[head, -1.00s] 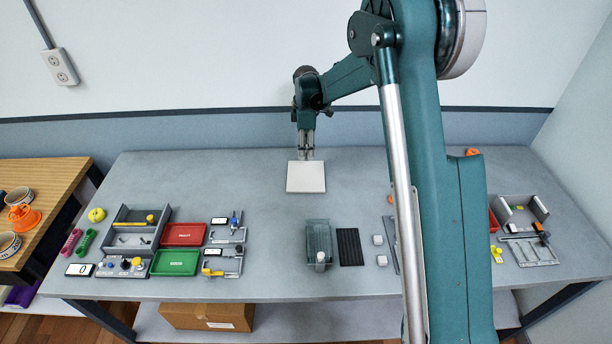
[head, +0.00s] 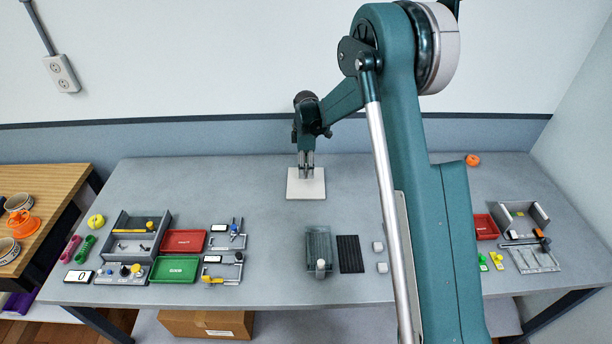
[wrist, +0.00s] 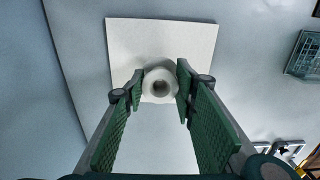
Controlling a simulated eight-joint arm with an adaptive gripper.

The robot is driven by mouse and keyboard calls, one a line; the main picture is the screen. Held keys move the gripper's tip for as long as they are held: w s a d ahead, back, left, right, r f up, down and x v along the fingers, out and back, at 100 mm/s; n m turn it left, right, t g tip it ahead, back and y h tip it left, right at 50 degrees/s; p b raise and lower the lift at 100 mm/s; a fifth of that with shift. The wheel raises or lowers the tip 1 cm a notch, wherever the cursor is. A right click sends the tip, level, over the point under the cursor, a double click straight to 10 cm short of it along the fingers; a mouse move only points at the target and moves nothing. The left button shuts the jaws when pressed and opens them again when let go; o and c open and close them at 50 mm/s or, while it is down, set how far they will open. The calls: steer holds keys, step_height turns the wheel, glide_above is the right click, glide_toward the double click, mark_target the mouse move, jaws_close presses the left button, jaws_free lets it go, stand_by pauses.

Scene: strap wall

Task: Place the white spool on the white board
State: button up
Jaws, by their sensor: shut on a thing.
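The white board (head: 293,190) lies flat on the grey table, toward the back middle. My gripper (head: 306,175) is over the board, pointing down. In the wrist view, the white spool (wrist: 160,86) sits between the green-padded fingers of my gripper (wrist: 158,92), with its round end and central hole facing the camera. The fingers are shut on it. The board (wrist: 190,42) shows behind and around the spool. I cannot tell whether the spool's underside touches the board. The spool is hard to make out in the head view.
A clear grey bin (head: 319,250) and a black ribbed mat (head: 350,254) lie in front of the board. A red tray (head: 184,241) and a green tray (head: 176,269) are at left. My arm hides part of the right side. The table around the board is clear.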

mark_target(306, 182)
steer(key=shift+f, duration=1.85)
steer(key=shift+f, duration=0.2)
steer(key=o, duration=0.9)
steer(key=shift+r, duration=0.2)
step_height(306, 182, up, 12)
